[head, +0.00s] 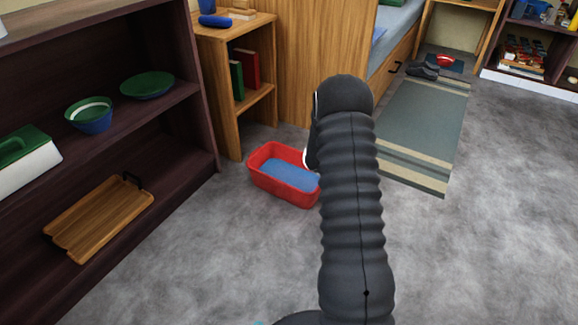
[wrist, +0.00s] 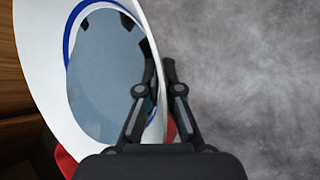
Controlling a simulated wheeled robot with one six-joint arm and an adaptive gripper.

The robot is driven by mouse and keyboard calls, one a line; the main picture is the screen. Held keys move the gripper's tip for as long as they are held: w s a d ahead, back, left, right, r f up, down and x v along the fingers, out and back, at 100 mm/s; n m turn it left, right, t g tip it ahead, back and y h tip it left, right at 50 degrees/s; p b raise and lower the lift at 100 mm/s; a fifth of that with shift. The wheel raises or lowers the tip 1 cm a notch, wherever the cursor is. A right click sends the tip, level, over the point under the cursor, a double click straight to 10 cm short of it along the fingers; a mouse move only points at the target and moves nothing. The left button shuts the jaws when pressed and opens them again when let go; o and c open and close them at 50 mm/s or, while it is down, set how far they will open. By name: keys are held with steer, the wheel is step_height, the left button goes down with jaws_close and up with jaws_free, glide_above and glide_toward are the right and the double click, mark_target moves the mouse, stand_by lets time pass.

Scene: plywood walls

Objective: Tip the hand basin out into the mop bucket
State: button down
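The hand basin (wrist: 36,60) is white with a blue line inside its rim, and a grey-blue, water-like surface shows inside it in the wrist view. My gripper (wrist: 159,66) is shut on the basin's wall, one finger inside and one outside. In the head view only a thin white edge of the basin (head: 308,158) shows beside my arm, looking steeply tilted; the rest and my gripper are hidden. The red mop bucket (head: 262,181) stands on the floor below, blue inside; I cannot tell whether that is liquid. Bits of red also show in the wrist view.
A dark shelf (head: 190,150) with bowls and a wooden tray (head: 100,218) stands at the left. A wooden cabinet (head: 229,110) stands close behind the bucket. A striped rug (head: 420,125) lies at the right. The grey floor (head: 480,240) at front right is clear.

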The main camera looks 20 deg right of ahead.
steer(key=shift+w+a+r+n+g+h+p, duration=0.4)
steer(key=shift+w+a+r+h+p, duration=0.55)
steer(key=shift+p, duration=0.3)
steer(key=shift+a+r, duration=0.1)
steer(key=shift+a, duration=0.15)
steer(key=shift+w+a+r+p, duration=0.1)
steer(key=shift+w+a+p, duration=0.1)
steer(key=shift+a+p, duration=0.15)
steer(key=shift+w+a+r+n+g+h+p, duration=0.3)
steer(key=shift+w+a+g+h+p, duration=0.15)
steer(key=shift+h+p, duration=0.1)
steer(key=shift+w+a+r+n+g+h, duration=0.15)
steer(key=shift+w+a+r+h, duration=0.1)
steer(key=shift+w+a+h, duration=0.15)
steer(key=shift+w+a+r+n+g+h, duration=0.1)
steer(key=shift+w+a+r+n+h, duration=0.15)
steer(key=shift+a, duration=0.2)
stand_by(1.0)
steer(key=shift+w+a+r+n+g+h+p, duration=0.1)
steer(key=shift+w+a+r+h+p, duration=0.1)
steer(key=shift+a+r+h, duration=0.15)
steer(key=shift+w+a+r+n+g+h+p, duration=0.15)
steer(key=shift+a+r+h+p, duration=0.1)
steer(key=shift+r, duration=0.25)
steer(key=shift+w+a+r+n+g+h+p, duration=0.1)
steer(key=shift+w+a+r+h+p, duration=0.15)
steer(key=shift+r, duration=0.15)
stand_by(0.4)
